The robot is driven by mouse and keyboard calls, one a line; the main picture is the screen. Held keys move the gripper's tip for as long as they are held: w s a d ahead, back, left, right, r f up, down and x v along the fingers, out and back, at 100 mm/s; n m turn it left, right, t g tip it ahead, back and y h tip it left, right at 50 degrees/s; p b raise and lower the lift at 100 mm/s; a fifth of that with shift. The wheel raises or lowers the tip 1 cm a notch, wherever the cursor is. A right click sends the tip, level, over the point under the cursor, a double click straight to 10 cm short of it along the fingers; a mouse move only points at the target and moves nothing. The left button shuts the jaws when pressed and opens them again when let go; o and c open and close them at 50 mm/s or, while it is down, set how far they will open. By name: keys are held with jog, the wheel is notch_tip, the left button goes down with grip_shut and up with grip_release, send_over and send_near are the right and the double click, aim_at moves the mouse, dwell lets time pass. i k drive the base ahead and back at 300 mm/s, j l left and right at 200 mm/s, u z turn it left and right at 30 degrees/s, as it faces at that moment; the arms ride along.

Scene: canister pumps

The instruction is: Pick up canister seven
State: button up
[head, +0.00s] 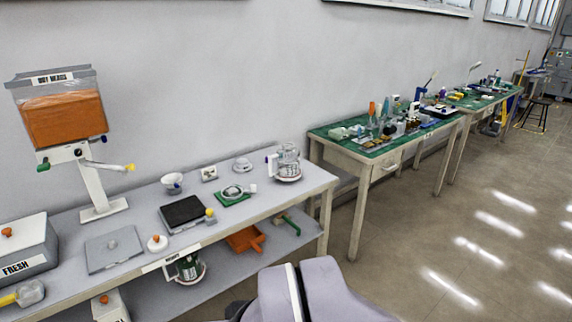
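I cannot make out a label reading seven on anything. A clear canister-like vessel with a white part beside it (287,163) stands at the right end of the near grey bench. A dark green can-like object (187,267) sits on a white dish on the bench's lower shelf, partly under the top's edge. Which of these, if either, is canister seven I cannot tell. My gripper is not in view; only a lavender part of my own body shows at the bottom centre.
The near bench (140,258) carries a hopper with orange contents (62,118), a black-topped scale (182,211), a grey lidded tray (112,249) and a box marked FRESH (25,250). Cluttered green-topped tables (380,148) line the wall.

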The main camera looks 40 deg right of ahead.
aim_at(288, 156)
jog(key=i+l, duration=0.65)
jog(key=l, duration=0.15)
jog(key=i+l, duration=0.6)
jog(key=l, duration=0.2)
jog(key=i+l, duration=0.65)
jog(key=l, duration=0.15)
jog(key=l+z, duration=0.05)
